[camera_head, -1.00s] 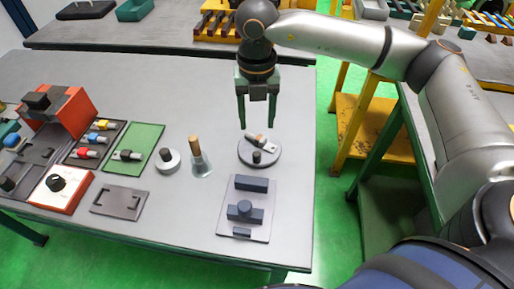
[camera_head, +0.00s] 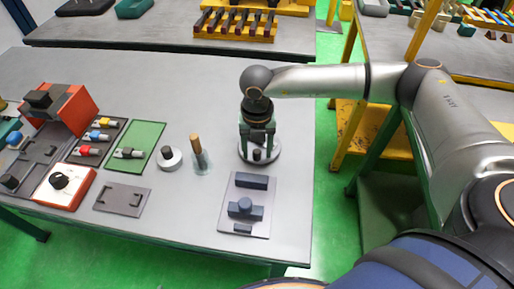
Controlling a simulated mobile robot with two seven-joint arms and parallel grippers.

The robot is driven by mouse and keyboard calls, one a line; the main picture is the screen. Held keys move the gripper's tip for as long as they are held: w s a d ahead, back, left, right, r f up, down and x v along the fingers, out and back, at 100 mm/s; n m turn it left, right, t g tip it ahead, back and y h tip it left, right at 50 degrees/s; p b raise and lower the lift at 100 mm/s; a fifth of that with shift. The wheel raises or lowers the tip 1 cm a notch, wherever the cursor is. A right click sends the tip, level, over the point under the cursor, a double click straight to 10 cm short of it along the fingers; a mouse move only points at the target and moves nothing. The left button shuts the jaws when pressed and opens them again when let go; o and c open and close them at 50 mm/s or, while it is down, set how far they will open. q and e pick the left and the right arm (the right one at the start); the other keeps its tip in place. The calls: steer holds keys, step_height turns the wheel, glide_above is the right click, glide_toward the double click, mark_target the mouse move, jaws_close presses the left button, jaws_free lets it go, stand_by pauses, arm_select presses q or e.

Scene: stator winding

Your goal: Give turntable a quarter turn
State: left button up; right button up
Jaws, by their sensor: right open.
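The turntable (camera_head: 274,153) is a round grey disc on the right part of the grey table. A dark knob (camera_head: 257,155) stands on its near side. My right gripper (camera_head: 257,156) is open and low over the turntable, with its green fingers on either side of the knob as seen from here. I cannot tell whether the fingers touch it. The gripper hides the turntable's middle and whatever lies there. My left gripper is not in view.
A grey plate with dark blocks (camera_head: 262,222) lies just in front of the turntable. A wooden-handled tool in a clear holder (camera_head: 203,166) and a round base with a dark knob (camera_head: 170,163) stand to the left. The table's right edge is close.

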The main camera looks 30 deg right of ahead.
steer(key=shift+c, duration=0.3)
jaws_close()
steer(key=shift+d+n, duration=0.1)
steer(key=shift+n, duration=0.2)
